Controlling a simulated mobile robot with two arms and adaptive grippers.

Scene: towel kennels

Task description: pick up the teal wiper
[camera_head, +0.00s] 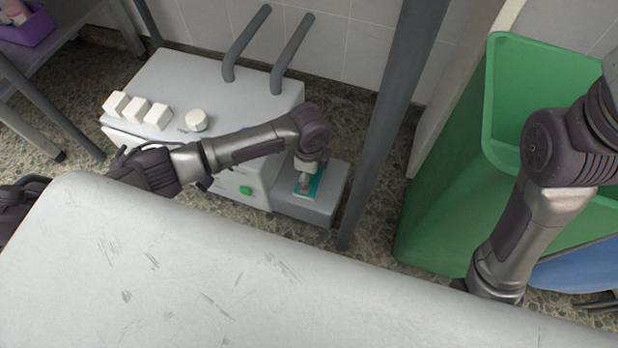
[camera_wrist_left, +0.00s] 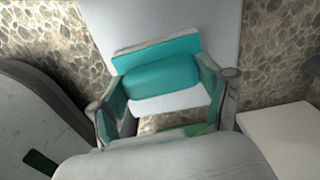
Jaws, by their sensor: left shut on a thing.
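The teal wiper (camera_head: 315,186) is at the small grey ledge on the right side of the machine, partly hidden by my left gripper (camera_head: 305,187). In the left wrist view the wiper (camera_wrist_left: 158,78) lies crosswise between the two fingers of my left gripper (camera_wrist_left: 163,95), with a rounded teal body and a flat teal strip with a pale edge behind it. My left gripper is shut on it. I cannot tell whether the wiper touches the ledge. My right arm reaches down at the right, and its gripper is hidden behind the table edge.
The grey machine (camera_head: 190,85) carries white blocks (camera_head: 135,110), a round knob (camera_head: 196,120) and two bent pipes. A grey post (camera_head: 385,120) stands right of the ledge (camera_head: 318,213). A green bin (camera_head: 440,200) is further right. A scratched pale tabletop (camera_head: 180,270) fills the front.

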